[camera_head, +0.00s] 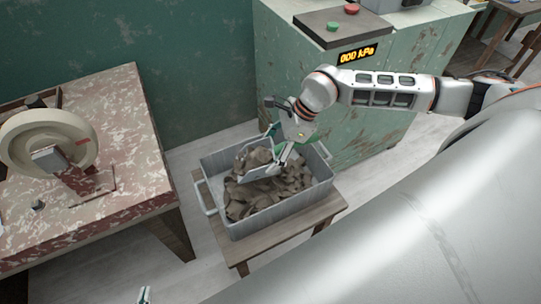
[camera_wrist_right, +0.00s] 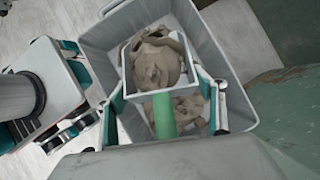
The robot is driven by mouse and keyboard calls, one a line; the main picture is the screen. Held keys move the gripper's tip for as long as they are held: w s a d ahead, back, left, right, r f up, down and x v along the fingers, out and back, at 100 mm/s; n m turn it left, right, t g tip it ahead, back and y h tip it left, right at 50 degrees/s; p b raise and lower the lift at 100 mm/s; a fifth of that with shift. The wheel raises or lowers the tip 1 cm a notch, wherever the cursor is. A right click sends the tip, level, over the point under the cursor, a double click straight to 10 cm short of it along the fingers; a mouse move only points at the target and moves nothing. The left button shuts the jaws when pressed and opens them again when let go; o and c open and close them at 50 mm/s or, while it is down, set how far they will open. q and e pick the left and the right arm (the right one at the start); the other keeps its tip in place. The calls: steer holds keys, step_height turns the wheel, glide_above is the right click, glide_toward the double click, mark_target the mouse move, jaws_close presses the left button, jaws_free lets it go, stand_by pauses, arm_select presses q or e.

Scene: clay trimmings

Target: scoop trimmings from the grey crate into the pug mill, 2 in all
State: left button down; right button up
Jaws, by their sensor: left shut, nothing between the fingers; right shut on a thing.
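The grey crate (camera_head: 283,217) stands on a small wooden stand and holds a heap of brown clay trimmings (camera_head: 252,199). My right gripper (camera_wrist_right: 164,101) is shut on the green handle (camera_wrist_right: 164,117) of a grey scoop. The scoop (camera_head: 266,173) is inside the crate's outline, tilted, with clay pieces (camera_wrist_right: 157,62) in its pan. I cannot tell whether its pan touches the heap. Only the tip of my left gripper (camera_head: 144,296) shows, at the bottom edge of the head view, shut and empty. No pug mill is clearly recognisable; a grey box (camera_head: 395,5) is cut off at the top.
A worn red table (camera_head: 115,140) with a cream wheel (camera_head: 48,139) stands at left. Bare floor separates table and stand.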

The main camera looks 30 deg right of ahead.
steer(key=shift+d+r+t+y+b, duration=0.1)
steer(key=shift+r+t+y+b, duration=0.45)
steer(key=shift+r, duration=0.95)
steer(key=shift+r+y, duration=0.65)
steer(key=shift+r, duration=0.2)
arm_select(q)
steer(key=shift+s+f+g+b, duration=0.15)
steer(key=shift+s+f, duration=0.15)
steer(key=shift+f, duration=0.4)
steer(key=shift+s+f+g+b, duration=0.15)
steer(key=shift+s+f, duration=0.1)
steer(key=shift+f, duration=0.4)
arm_select(e)
steer(key=shift+r+y, duration=0.3)
steer(key=shift+r, duration=0.2)
